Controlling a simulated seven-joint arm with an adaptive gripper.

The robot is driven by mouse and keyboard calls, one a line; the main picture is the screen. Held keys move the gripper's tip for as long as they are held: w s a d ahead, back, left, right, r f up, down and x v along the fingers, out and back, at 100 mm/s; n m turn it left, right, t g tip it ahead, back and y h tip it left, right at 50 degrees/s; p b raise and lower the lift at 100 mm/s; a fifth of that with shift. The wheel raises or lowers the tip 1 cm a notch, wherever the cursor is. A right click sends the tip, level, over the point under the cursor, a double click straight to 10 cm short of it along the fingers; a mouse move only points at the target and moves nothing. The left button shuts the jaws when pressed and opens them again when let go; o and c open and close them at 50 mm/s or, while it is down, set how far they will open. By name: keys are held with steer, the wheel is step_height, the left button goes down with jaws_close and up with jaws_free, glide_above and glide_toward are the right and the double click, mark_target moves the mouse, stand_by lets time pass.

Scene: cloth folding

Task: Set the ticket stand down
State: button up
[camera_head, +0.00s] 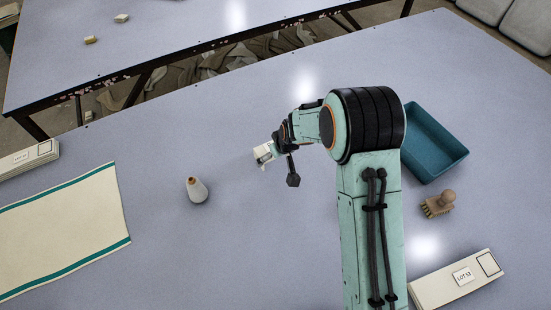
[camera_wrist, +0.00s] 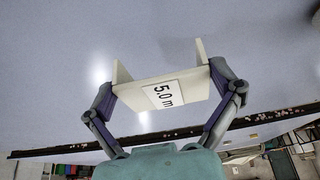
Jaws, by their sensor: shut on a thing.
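The ticket stand (camera_wrist: 135,94) is a cream, bracket-like piece with two end flanges and a white label reading "5.0 m". My gripper (camera_wrist: 163,95) is shut on it, one finger at each end, in the wrist view. In the head view the stand (camera_head: 264,153) shows small at the end of my gripper (camera_head: 275,152), near the middle of the grey-blue table (camera_head: 240,240). I cannot tell whether it touches the table or hangs just above it. My arm hides part of the table behind it.
A cream cloth with green stripes (camera_head: 62,225) lies at the left, near a white block (camera_head: 28,158). A teal tray (camera_head: 436,165), a brush (camera_head: 438,204) and a "LOT 12" block (camera_head: 440,287) are at the right.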

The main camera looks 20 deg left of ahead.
mark_target(273, 165)
steer(key=shift+w+a+f, duration=0.15)
steer(key=shift+w+f, duration=0.1)
steer(key=shift+f, duration=0.1)
steer(key=shift+w+a+f, duration=0.1)
steer(key=shift+w+f, duration=0.05)
steer(key=shift+f, duration=0.75)
steer(key=shift+w+f, duration=0.1)
steer(key=shift+f, duration=0.8)
steer(key=shift+f, duration=0.15)
steer(key=o, duration=0.7)
